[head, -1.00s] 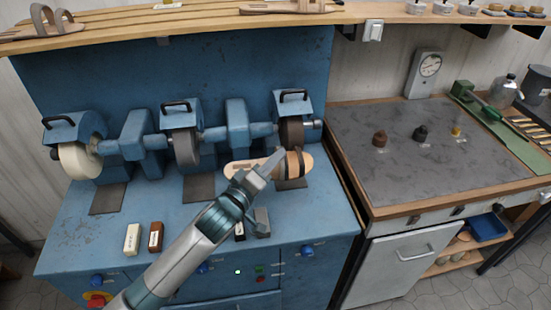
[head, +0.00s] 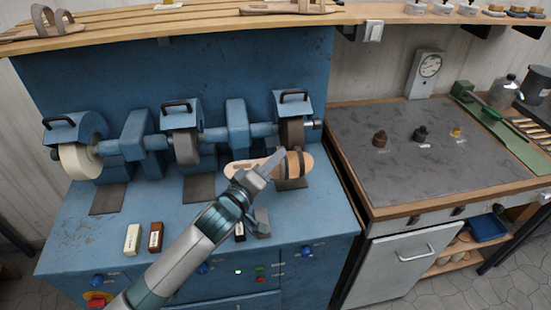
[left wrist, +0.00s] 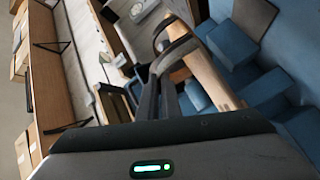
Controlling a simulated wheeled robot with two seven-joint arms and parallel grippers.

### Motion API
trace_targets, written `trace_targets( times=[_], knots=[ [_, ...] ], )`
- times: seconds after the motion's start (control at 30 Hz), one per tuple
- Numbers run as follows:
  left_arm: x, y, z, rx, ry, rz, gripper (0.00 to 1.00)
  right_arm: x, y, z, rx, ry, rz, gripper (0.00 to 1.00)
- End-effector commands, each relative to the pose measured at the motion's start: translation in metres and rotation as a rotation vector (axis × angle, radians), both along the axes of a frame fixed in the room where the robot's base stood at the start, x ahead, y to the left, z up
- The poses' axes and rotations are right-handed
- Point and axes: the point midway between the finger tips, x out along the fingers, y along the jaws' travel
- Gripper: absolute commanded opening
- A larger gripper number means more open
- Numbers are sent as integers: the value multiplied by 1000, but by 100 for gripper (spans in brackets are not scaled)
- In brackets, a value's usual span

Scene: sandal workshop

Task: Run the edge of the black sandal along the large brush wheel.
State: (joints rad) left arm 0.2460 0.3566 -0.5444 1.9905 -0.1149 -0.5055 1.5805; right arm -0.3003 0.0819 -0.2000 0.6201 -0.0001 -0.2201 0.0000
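The sandal (head: 247,168) has a tan footbed and dark straps. It is held level above the front of the blue machine, below and in front of the right wheel. My left gripper (head: 277,158) is shut on it near the straps. In the left wrist view, the sandal (left wrist: 208,72) lies beyond the dark fingers (left wrist: 168,92). The dark brown right wheel (head: 292,132) looks like a brush. The sandal's far edge is close under it, but I cannot tell whether they touch. My right gripper is out of view.
The machine (head: 75,232) also carries a grey middle wheel (head: 186,149) and a cream left wheel (head: 78,162). White (head: 133,239) and brown (head: 156,237) blocks lie at its front. A grey-topped bench (head: 400,170) stands right. A wooden shelf (head: 200,18) runs above.

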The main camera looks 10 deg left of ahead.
Motion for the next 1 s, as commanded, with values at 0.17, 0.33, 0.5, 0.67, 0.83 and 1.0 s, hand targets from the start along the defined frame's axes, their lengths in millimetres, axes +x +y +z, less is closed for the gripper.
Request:
trace_targets(
  times=[0.17,0.33,0.5,0.67,0.83,1.0],
  knots=[
    [1,-3,2,-1,-3,0,0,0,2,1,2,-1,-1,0],
    [3,-7,2,-1,-3,0,0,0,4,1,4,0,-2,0],
    [4,-11,2,-1,-3,0,0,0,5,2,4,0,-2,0],
    [5,-14,2,-1,-3,0,0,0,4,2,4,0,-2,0],
    [6,-16,1,-1,-4,0,0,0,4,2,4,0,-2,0],
    [6,-16,1,-1,-4,0,0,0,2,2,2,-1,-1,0]
  ],
)
